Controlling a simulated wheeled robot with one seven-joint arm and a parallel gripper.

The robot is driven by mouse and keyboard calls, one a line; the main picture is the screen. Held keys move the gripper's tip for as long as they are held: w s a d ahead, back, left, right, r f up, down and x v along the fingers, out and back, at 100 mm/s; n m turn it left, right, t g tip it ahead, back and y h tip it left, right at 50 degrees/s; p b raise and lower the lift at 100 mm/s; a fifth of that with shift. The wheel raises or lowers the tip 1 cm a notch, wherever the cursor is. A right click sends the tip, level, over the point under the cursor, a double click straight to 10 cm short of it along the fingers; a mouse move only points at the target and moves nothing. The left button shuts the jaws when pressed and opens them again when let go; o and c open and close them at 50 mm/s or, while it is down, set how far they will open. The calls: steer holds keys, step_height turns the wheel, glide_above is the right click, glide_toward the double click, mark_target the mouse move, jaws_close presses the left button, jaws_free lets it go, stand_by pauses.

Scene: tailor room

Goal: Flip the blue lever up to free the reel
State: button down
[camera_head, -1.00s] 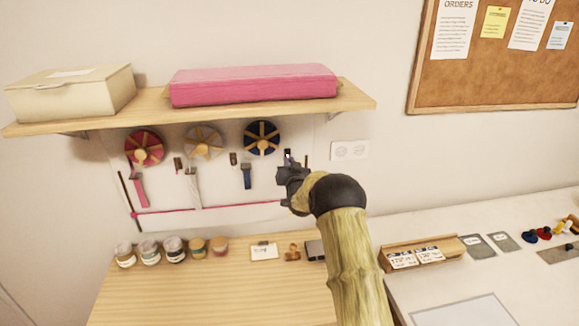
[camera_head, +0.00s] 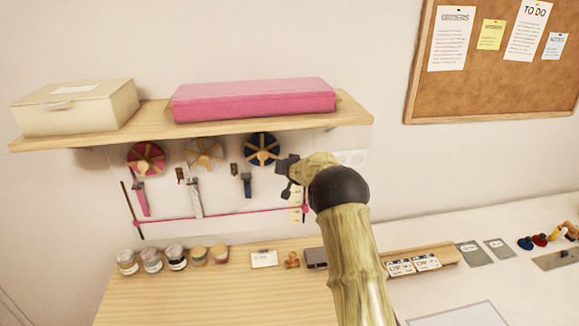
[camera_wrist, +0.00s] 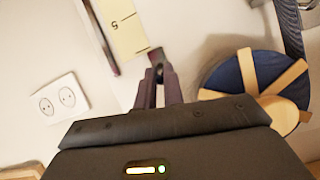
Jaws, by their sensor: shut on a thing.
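My gripper (camera_head: 284,172) is at the wall panel, just right of the blue reel (camera_head: 262,148). In the wrist view, its fingers (camera_wrist: 160,78) are together on a small dark piece, the blue lever (camera_wrist: 157,54). The lever's colour is hard to make out, and most of it is hidden by the fingers. Whether it points up or down is unclear. The blue reel shows at the right of the wrist view (camera_wrist: 245,75), apart from the fingers, with blue ribbon (camera_wrist: 290,25) hanging from it.
A red reel (camera_head: 145,158) and a beige reel (camera_head: 205,152) hang to the left. A shelf (camera_head: 150,128) with a pink box (camera_head: 250,100) is close above. Jars stand on the table below.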

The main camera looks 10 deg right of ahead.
steer(key=shift+r, duration=0.1)
steer(key=c, duration=1.6)
jaws_free()
steer(key=shift+o, duration=0.2)
steer(key=shift+s, duration=0.1)
steer(key=b+v, duration=0.7)
steer(key=v, duration=1)
steer(key=shift+b, duration=0.3)
steer(key=shift+s+d, duration=0.1)
